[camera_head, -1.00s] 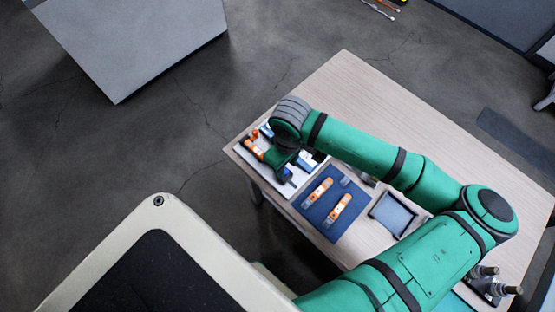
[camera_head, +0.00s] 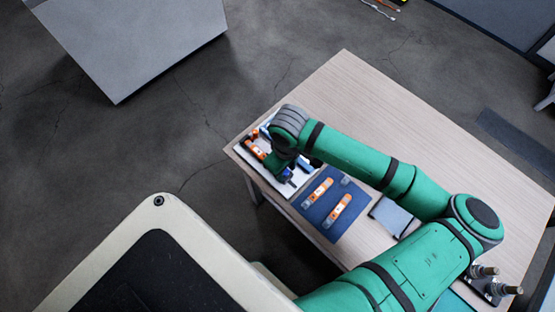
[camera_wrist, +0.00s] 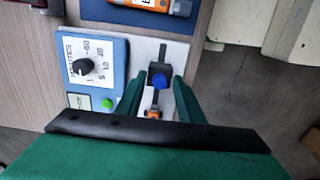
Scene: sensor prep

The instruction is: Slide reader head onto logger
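Two orange-and-grey loggers, (camera_head: 318,191) and (camera_head: 339,210), lie on a dark blue mat (camera_head: 322,222); part of one shows at the top of the wrist view (camera_wrist: 150,5). A small dark part with a round blue knob, perhaps the reader head (camera_wrist: 159,80), sits on a white board (camera_wrist: 143,50). An orange piece (camera_wrist: 153,113) shows below it, between my fingers. My gripper (camera_wrist: 159,78) is open, its two green fingers on either side of the dark part with gaps visible. Whether it touches the part lower down is hidden.
A blue-framed timer with a black dial (camera_wrist: 83,66) and green button stands close left of my fingers. Another orange logger-like item (camera_head: 256,150) lies on the board's far side. A grey tray (camera_head: 390,214) is partly behind my arm.

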